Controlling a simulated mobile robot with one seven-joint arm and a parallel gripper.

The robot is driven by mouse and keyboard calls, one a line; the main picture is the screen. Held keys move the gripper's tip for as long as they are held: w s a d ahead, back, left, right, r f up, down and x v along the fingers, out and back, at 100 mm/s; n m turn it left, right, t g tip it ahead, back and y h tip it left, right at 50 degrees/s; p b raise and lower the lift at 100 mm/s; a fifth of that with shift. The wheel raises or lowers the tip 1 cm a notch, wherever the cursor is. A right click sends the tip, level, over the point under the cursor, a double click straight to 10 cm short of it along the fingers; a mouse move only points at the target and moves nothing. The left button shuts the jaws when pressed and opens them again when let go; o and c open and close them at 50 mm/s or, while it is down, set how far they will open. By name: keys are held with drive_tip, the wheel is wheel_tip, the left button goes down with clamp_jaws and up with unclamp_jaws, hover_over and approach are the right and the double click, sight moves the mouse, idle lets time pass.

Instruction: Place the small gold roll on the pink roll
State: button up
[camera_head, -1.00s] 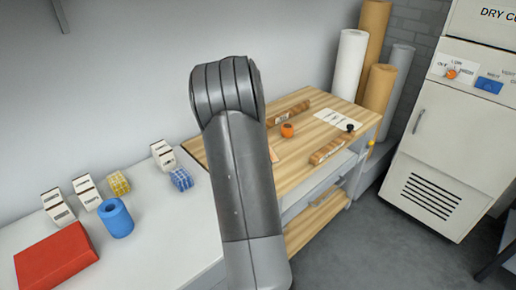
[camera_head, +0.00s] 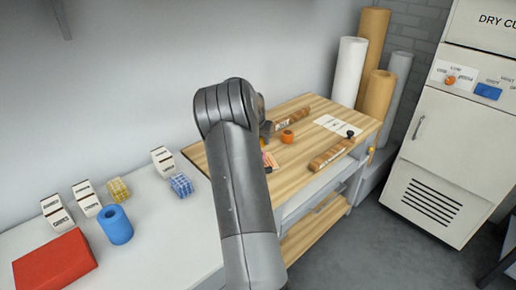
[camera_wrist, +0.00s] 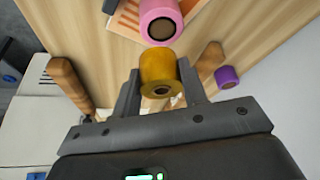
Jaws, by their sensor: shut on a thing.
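In the wrist view the small gold roll (camera_wrist: 158,66) is held between the two fingers of my gripper (camera_wrist: 159,82), its hollow end facing the camera. The pink roll (camera_wrist: 160,22) is just beyond it, near the top edge, on or beside an orange-and-white printed sheet (camera_wrist: 128,14). The gold roll appears close to the pink roll in the picture; I cannot tell whether they touch or how high the gold one is. In the head view my arm hides most of the gripper and the pink roll.
A purple roll (camera_wrist: 227,77) is right of my gripper. A white counter (camera_head: 165,225) at left holds blocks, a blue roll (camera_head: 116,226) and a red box (camera_head: 54,262).

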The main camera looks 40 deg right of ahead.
drive_tip(key=shift+w+a+f, duration=0.2)
drive_tip(key=shift+w+f, duration=0.2)
drive_tip(key=shift+w, duration=0.1)
drive_tip(key=shift+f, duration=1.9)
drive_tip(key=shift+f, duration=0.15)
drive_tip(key=o, duration=1)
